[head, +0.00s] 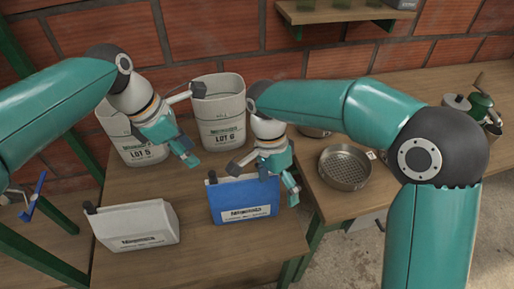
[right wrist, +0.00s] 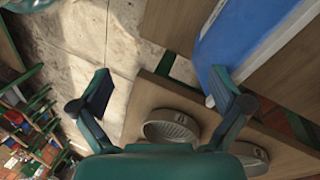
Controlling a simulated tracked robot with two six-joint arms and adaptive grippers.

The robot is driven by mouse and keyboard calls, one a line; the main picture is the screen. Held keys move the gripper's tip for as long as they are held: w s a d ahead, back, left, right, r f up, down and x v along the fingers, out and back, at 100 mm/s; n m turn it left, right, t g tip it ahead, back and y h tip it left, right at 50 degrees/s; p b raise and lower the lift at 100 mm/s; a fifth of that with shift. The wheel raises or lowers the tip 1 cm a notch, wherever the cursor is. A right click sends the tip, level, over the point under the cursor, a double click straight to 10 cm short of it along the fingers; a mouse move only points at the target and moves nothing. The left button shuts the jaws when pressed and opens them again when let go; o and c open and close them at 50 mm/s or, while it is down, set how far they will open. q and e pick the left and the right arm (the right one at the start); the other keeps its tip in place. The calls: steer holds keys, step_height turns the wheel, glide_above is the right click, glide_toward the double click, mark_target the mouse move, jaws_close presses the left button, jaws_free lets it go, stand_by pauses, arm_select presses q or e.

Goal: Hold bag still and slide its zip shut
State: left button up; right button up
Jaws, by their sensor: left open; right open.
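A blue bag (head: 244,203) with a white label stands upright on the wooden table, a dark tab (head: 212,177) at its top left corner. A white bag (head: 136,226) stands to its left, with a dark tab (head: 88,208) at its top left. My right gripper (head: 279,181) is open at the blue bag's top right, partly covering its upper edge. In the right wrist view the fingers (right wrist: 158,93) are apart with nothing between them, and the blue bag (right wrist: 226,52) lies beyond the right finger. My left gripper (head: 180,143) is open and empty above the table, behind the bags.
Two pale bins, LOT 5 (head: 133,150) and LOT 6 (head: 218,134), stand at the back. A round sieve pan (head: 345,170) sits on the right table. A green grinder (head: 482,105) stands at far right. Bare table lies between the two bags.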

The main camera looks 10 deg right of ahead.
step_height(320, 180, up, 5)
steer(key=w+m, duration=0.1)
step_height(320, 180, up, 3)
steer(key=m+t, duration=0.3)
steer(key=m, duration=0.1)
glide_above(258, 187)
steer(key=w, duration=0.2)
steer(key=shift+d+f+y, duration=0.2)
steer(key=shift+f+y, duration=0.2)
steer(key=shift+y, duration=0.1)
step_height(258, 187, down, 16)
steer(key=shift+s+f, duration=0.1)
steer(key=c, duration=1.6)
